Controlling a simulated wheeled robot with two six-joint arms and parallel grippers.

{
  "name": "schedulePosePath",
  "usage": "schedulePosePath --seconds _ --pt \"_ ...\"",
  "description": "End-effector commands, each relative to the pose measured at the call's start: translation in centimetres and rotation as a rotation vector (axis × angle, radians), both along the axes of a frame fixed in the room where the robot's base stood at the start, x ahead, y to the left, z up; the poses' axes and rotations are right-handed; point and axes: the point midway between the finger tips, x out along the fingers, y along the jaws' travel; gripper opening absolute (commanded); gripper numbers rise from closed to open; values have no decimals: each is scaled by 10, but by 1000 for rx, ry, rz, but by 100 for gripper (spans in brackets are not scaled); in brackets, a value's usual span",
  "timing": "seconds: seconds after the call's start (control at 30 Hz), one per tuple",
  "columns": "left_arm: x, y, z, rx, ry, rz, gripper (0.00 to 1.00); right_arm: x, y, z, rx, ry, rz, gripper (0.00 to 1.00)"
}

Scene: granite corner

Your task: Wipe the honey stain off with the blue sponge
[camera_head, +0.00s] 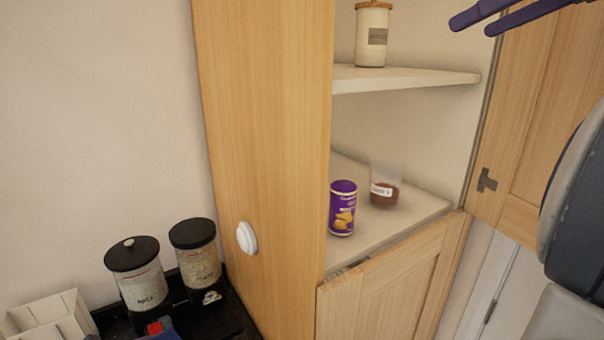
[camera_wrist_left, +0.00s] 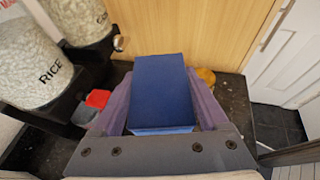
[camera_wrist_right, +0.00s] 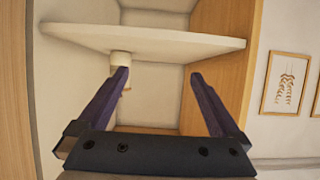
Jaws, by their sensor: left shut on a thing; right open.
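The blue sponge (camera_wrist_left: 162,92) is a block held between the purple fingers of my left gripper (camera_wrist_left: 160,76), which is shut on it above the dark counter. An amber-yellow patch (camera_wrist_left: 207,76) shows on the counter just right of the sponge in the left wrist view; it looks like the honey stain, partly hidden by the gripper. My right gripper (camera_head: 470,28) is open and empty, high at the upper right of the head view. In the right wrist view my right gripper (camera_wrist_right: 158,75) has its fingers wide apart in front of the open cupboard.
Two dark-lidded dispensers (camera_head: 138,275) (camera_head: 196,252) stand on the dark counter (camera_head: 225,318), with a small red object (camera_head: 155,328) nearby. A tall wooden cupboard (camera_head: 265,130) borders the counter; its shelves hold a purple tin (camera_head: 342,208), a blurred jar (camera_head: 385,190) and a lidded canister (camera_head: 372,35).

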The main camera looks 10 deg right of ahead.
Motion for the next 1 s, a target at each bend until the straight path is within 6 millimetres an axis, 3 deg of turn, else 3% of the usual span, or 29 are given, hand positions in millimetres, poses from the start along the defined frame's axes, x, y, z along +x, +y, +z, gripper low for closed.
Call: schedulePosePath --seconds 0.2,0.5,1.0 --pt "-1 5 -14 0 0 10 24 30 17 -17 -1 0 16 100" --pt "-1 4 -23 0 0 8 24 62 26 -31 -1 0 12 100" --pt "0 3 -25 0 0 4 24 72 28 -35 -1 0 4 100"
